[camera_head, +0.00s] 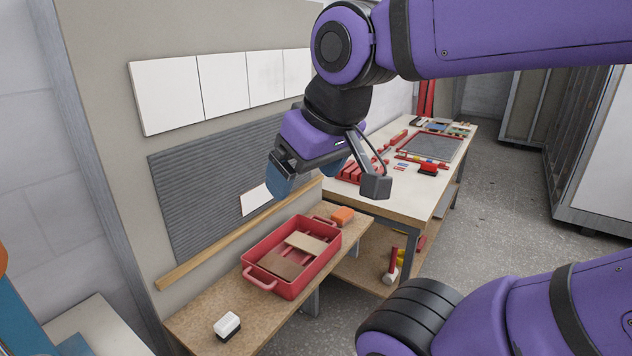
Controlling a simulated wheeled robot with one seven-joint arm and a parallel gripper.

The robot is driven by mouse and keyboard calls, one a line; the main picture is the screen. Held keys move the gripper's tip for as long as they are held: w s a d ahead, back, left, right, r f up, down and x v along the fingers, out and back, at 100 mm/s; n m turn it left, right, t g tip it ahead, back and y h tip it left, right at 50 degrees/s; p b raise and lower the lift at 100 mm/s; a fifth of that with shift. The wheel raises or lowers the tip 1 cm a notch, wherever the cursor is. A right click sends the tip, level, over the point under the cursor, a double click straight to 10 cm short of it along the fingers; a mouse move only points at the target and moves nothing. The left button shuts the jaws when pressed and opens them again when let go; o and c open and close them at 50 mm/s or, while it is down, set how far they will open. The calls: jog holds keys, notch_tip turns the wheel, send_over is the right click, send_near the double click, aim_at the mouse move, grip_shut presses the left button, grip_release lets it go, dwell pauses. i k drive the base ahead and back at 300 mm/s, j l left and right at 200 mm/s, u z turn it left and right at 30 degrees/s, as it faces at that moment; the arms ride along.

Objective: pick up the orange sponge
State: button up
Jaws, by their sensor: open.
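The orange sponge (343,215) is a small block lying on the narrow wooden bench (190,319), at its far end. It sits just beyond the far end of the red tray (318,268), close to the tray's handle. My gripper (283,192) hangs from the purple arm in the upper middle, above and to the left of the sponge in the picture. Its jaws are open, and I see nothing held in them. The sponge is in plain view.
The red tray holds flat brown and tan pieces. A white block with a dark base (227,326) lies at the bench's near end. A white-topped workbench (401,186) with red items stands beyond. A wall panel (210,185) borders the bench on the left.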

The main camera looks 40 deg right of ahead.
aim_at(344, 215)
jog(key=k+j+z, duration=0.1)
jog(key=z, duration=0.6)
jog(key=i+z, duration=0.1)
jog(key=z, duration=0.4)
